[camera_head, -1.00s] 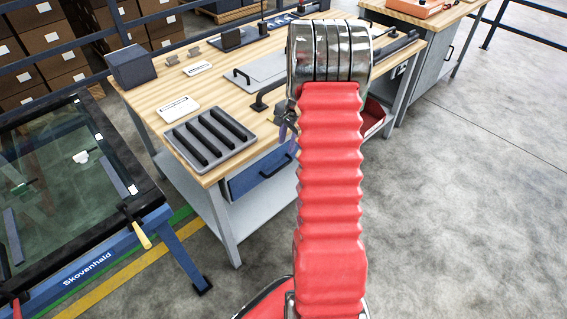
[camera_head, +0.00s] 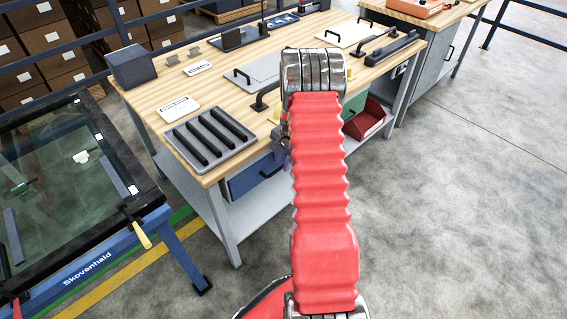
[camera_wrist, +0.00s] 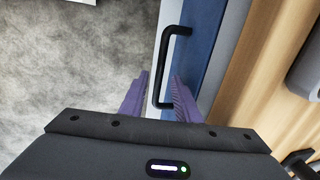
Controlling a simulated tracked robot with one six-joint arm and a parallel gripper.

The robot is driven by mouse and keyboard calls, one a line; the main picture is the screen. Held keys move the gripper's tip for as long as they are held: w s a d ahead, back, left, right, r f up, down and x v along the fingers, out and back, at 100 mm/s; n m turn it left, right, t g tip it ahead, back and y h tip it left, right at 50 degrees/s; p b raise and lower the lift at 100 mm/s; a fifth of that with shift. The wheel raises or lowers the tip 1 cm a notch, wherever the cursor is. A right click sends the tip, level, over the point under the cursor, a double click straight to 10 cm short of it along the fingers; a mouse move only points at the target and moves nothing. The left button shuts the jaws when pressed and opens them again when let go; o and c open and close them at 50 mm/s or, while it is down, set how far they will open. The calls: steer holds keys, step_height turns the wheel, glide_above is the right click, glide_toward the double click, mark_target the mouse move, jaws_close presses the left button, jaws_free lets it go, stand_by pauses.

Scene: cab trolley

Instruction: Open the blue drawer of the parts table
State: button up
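The blue drawer (camera_head: 249,177) sits under the left part of the parts table (camera_head: 238,116), and its front looks flush with the frame. It also shows in the wrist view as a blue panel (camera_wrist: 207,40) with a black bar handle (camera_wrist: 163,72). My gripper's purple fingers (camera_wrist: 160,100) are open in the wrist view, one on each side of the handle's near end. I cannot tell whether they touch it. In the head view my gripper (camera_head: 282,152) is mostly hidden behind my red-sleeved arm, near the drawer's right end.
A grey tray with black bars (camera_head: 211,139) lies on the tabletop above the drawer. A red bin (camera_head: 366,120) stands under the table to the right. A glass-topped blue frame (camera_head: 75,190) is at the left. Bare floor lies in front and right.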

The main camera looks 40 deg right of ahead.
steer(key=shift+w+f, duration=0.15)
steer(key=shift+f, duration=0.6)
jaws_close()
